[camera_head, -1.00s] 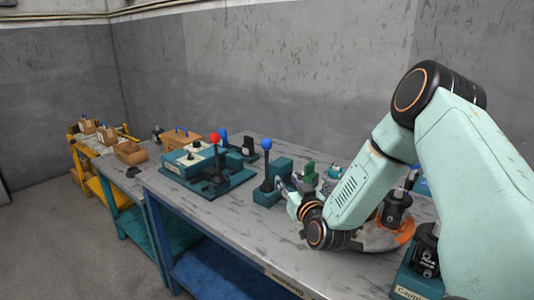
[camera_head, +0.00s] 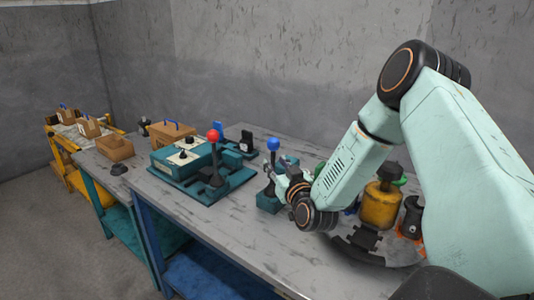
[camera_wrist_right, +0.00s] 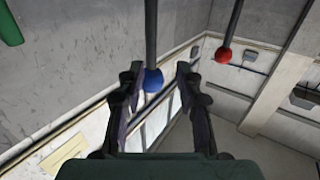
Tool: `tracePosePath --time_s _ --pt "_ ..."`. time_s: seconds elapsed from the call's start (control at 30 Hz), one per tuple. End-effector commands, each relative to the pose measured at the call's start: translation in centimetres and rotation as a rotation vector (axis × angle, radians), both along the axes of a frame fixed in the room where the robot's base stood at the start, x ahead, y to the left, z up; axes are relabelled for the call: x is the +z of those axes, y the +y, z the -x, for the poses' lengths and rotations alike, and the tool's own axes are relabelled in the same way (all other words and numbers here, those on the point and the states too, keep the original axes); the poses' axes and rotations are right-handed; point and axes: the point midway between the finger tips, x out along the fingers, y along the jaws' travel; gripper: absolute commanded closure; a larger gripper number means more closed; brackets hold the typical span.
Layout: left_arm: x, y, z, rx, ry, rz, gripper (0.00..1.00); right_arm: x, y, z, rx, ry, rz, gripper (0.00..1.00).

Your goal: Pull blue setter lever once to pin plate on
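The blue setter lever is a black rod with a blue ball knob (camera_head: 273,144), rising from a teal base (camera_head: 268,203) on the bench. My right gripper (camera_head: 268,170) is beside the rod, a little below the knob in the head view; its fingers are small there and partly overlap the lever. In the right wrist view the two dark fingers (camera_wrist_right: 155,82) are apart. The blue knob (camera_wrist_right: 153,80) shows between them, its rod running to the top edge. I cannot tell whether they touch it. My left gripper is out of view. I cannot make out the plate clearly.
A red-knobbed lever (camera_head: 214,136) stands on a teal unit left of the blue one; its knob (camera_wrist_right: 223,55) also shows in the wrist view. The bench front (camera_head: 225,225) is clear.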

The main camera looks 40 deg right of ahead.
Motion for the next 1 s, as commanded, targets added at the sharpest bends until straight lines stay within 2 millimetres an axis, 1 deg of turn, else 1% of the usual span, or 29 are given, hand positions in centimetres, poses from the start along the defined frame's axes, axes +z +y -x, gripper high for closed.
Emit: tracePosePath --time_s 0.3,0.5,0.87,1.0 --pt "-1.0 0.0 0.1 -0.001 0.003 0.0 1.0 -0.1 -1.5 -4.2 -0.001 -0.001 0.003 0.65" --pt "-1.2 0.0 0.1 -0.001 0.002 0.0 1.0 -0.1 -2.1 -6.0 -0.002 -0.001 0.0 0.65" --pt "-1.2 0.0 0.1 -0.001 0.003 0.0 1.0 -0.1 -2.4 -6.7 -0.003 0.0 -0.001 0.65" --pt "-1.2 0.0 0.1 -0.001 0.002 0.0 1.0 -0.1 -2.4 -6.7 -0.002 0.0 -0.001 0.77"
